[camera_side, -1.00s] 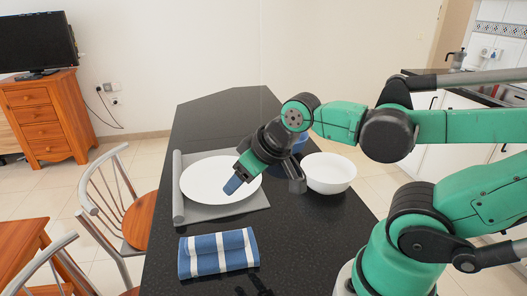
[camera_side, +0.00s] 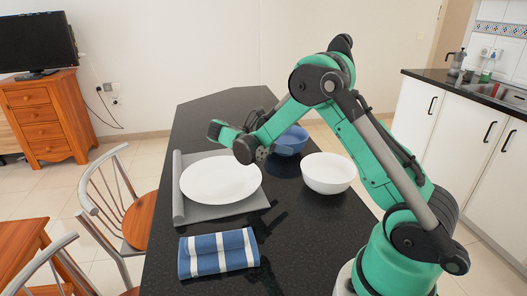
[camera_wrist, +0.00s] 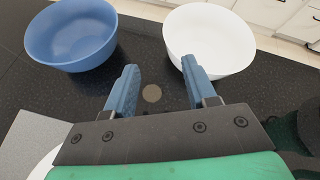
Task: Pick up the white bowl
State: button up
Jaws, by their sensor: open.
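The white bowl (camera_side: 327,182) stands upright on the dark table, right of the plate in the side view. It looks empty. In the wrist view the white bowl (camera_wrist: 218,45) is at the top right, just beyond my right fingertip. My gripper (camera_wrist: 160,82) is open, with two blue fingers apart and nothing between them. The right finger overlaps the bowl's lower left edge in the picture; I cannot tell whether they touch. In the side view my wrist is above the table between the plate and the blue bowl, and the fingers are not clearly seen.
A blue bowl (camera_side: 291,142) stands behind the white bowl; it also shows at upper left in the wrist view (camera_wrist: 72,40). A white plate (camera_side: 220,181) rests on a grey mat (camera_side: 236,207). A folded blue-and-white striped cloth (camera_side: 218,253) lies nearer the camera.

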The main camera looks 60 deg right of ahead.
aim_at(321, 160)
jog(key=shift+s+d+f+n+g, duration=0.25)
jog(key=shift+s+d+f+g, duration=0.05)
jog(key=shift+f+g, duration=0.25)
jog(key=shift+s+d+f+n+g, duration=0.3)
jog(key=shift+f+g, duration=0.1)
jog(key=shift+g, duration=0.15)
jog(key=x, duration=0.7)
jog(key=shift+d, duration=0.15)
grip_shut()
dwell(0.4)
